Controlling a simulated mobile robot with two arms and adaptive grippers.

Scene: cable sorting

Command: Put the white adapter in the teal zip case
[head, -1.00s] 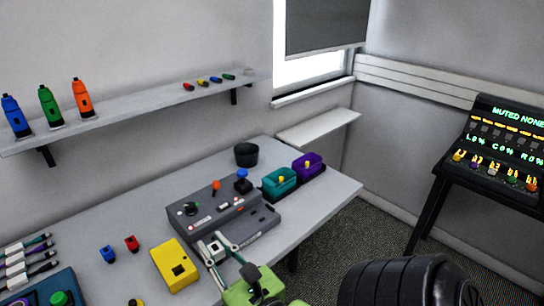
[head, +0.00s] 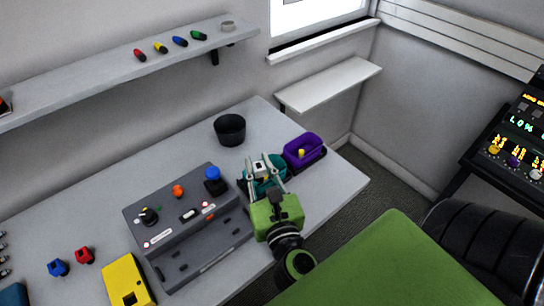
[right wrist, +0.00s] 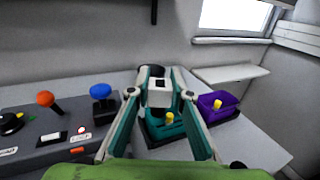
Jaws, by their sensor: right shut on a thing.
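The white adapter (right wrist: 159,93), a small white block with a dark spot on top, sits between the fingertips of my right gripper (head: 262,169). The gripper is shut on it. In the head view the adapter (head: 262,166) overlaps the open teal zip case (head: 265,184), which is partly hidden behind it and the fingers. In the right wrist view the teal case (right wrist: 165,133) lies beyond and below the adapter, with a yellow piece at its middle. I cannot tell the exact height gap. My left gripper is not in view.
A purple case (head: 297,158) with a yellow piece stands right of the teal one. A black cup (head: 230,129) stands behind. A grey control panel (head: 187,227) with knobs is to the left, a yellow box (head: 128,278) further left. The table's right edge is close.

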